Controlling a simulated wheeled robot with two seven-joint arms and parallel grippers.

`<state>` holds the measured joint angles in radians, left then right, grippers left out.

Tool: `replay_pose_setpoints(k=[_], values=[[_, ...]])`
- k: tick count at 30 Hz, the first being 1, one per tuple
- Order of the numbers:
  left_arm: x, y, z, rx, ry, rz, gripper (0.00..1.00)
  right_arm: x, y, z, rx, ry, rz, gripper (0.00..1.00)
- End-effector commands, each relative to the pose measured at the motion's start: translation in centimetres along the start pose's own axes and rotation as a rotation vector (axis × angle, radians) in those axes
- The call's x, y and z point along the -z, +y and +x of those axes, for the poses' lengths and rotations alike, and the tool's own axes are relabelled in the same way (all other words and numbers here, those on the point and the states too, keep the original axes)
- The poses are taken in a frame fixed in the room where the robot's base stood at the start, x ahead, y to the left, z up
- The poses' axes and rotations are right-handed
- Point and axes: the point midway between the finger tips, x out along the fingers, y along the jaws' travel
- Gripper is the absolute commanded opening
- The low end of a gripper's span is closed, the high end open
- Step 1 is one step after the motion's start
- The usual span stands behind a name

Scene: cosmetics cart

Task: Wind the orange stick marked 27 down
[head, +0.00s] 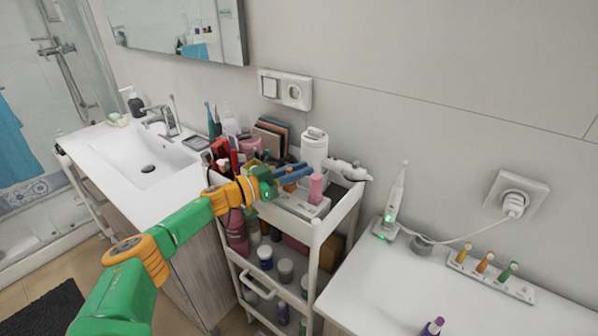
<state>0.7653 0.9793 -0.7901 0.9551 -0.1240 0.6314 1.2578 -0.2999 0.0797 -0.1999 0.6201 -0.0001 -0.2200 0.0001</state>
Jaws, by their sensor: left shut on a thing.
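My left gripper (303,174) reaches over the top tray of the white cart (316,232), its blue fingers shut. A small orange stick (290,187) shows at the fingers, partly hidden by them, and the gripper is shut on it. The number on the stick is too small to read. A pink stick (316,188) stands upright just right of the fingertips, on a pale holder (306,207). My right gripper is not in view.
A white bottle (314,148) and a white hair dryer (348,171) are behind the fingers. Red tubes (221,153) crowd the tray's left. An electric toothbrush (395,200) stands on the right counter. A washbasin (150,160) is at left.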

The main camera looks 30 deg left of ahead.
Motion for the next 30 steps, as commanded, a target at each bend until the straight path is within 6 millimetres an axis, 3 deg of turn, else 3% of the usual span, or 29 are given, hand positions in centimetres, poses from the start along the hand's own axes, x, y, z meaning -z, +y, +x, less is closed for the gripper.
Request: replay_pose_setpoints(k=[9, 10, 11, 21, 30], values=[[-0.1, 0.1, 0.0, -0.001, -0.002, 0.000, 0.00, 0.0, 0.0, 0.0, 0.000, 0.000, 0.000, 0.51], [-0.1, 0.1, 0.0, -0.001, -0.002, 0.000, 0.28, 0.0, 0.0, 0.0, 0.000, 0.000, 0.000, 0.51], [-0.1, 0.1, 0.0, -0.001, -0.002, 0.000, 0.34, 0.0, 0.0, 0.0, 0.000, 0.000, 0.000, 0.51], [-0.1, 0.0, -0.3, -0.001, -0.001, 0.000, 0.34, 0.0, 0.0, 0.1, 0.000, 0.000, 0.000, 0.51], [-0.5, 0.1, -4.8, -0.002, -0.006, 0.000, 0.34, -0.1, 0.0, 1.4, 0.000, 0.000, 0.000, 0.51]])
